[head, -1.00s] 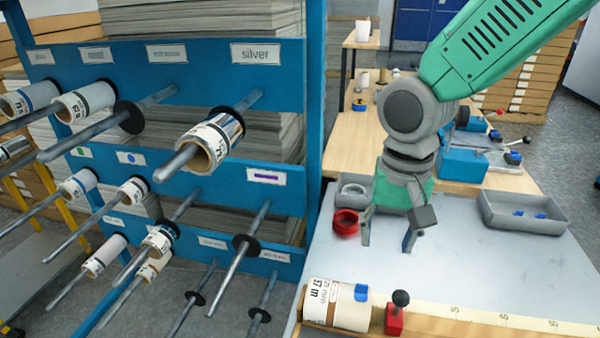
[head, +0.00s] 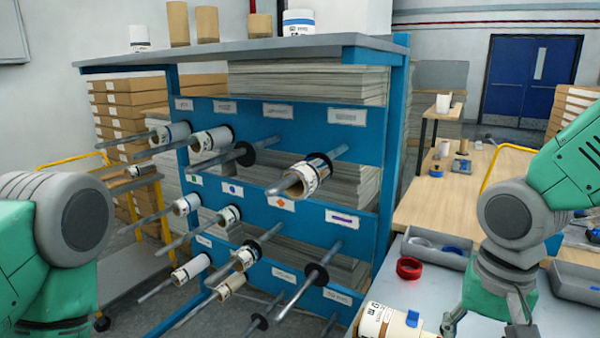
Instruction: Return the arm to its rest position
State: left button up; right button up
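My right arm comes in from the right, over the grey worktable (head: 425,278). Its gripper (head: 487,325) points down near the bottom edge, with its fingers spread apart and nothing seen between them; the fingertips are partly cut off by the picture edge. My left arm shows only as a green and grey link and joint at the lower left; its gripper is out of view. A silver-banded roll (head: 308,177) hangs on an upper peg of the blue rack (head: 375,160), clear of both arms.
Several other rolls sit on rack pegs that stick out towards me. A red ring (head: 409,267), a grey tray (head: 436,250) and a cream roll (head: 385,322) with a blue clip (head: 412,318) are on the worktable, left of the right gripper.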

notch_tip(320, 180, down, 8)
jog(key=a+n, duration=0.1)
jog(key=a, duration=0.1)
pick_arm(q)
jog(key=shift+w+a+f+b, duration=0.2)
jog(key=shift+a+f+b, duration=0.15)
jog(key=shift+f, duration=0.15)
jog(key=shift+w+a+f+b, duration=0.25)
jog(key=shift+f+b, duration=0.1)
jog(key=shift+f, duration=0.15)
pick_arm(e)
jog(key=s+d+f+n, duration=0.2)
jog(key=s+f, duration=0.6)
jog(key=f, duration=0.3)
jog(key=s+d+f+n, duration=0.2)
jog(key=s+f+n, duration=0.1)
jog(key=s+f, duration=0.5)
jog(key=shift+d+f+n+t+h, duration=0.3)
jog(key=shift+f, duration=1.5)
